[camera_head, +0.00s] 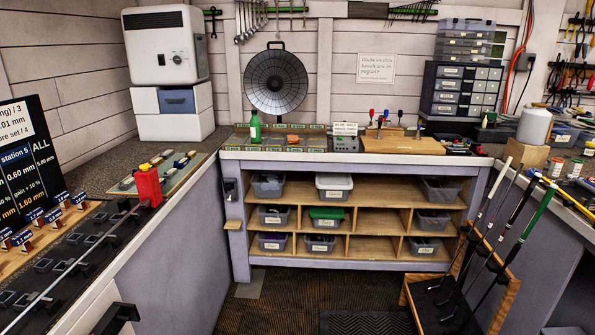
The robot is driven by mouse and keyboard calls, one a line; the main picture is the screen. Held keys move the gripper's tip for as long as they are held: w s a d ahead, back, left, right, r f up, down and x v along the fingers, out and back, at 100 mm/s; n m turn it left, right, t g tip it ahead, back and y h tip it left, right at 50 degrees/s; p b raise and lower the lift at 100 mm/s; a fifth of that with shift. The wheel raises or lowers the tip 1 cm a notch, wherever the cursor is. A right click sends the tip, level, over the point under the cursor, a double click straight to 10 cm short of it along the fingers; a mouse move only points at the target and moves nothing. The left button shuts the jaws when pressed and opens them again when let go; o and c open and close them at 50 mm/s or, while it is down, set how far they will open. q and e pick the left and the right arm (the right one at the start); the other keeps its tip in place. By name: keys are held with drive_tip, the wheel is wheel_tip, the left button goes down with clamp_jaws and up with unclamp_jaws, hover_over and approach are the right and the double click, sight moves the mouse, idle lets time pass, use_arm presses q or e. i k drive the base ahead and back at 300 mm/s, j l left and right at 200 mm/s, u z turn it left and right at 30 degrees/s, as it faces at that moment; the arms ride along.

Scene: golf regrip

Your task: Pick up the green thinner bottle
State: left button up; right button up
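The green thinner bottle (255,128) stands upright on the back bench, near its left end. Neither of my grippers can be made out in the head view. A dark piece at the bottom left edge is cut off, and I cannot tell what it is.
The back bench (340,155) has shelves of bins below. A wooden block with upright tools (400,145) stands right of the bottle. Golf clubs lean in a wooden rack (505,300) at right. The middle floor (290,300) is clear.

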sight(255, 124)
drive_tip(key=i+l, duration=0.1)
drive_tip(key=i, duration=0.8)
drive_tip(key=i+l, duration=0.1)
drive_tip(key=i, duration=0.85)
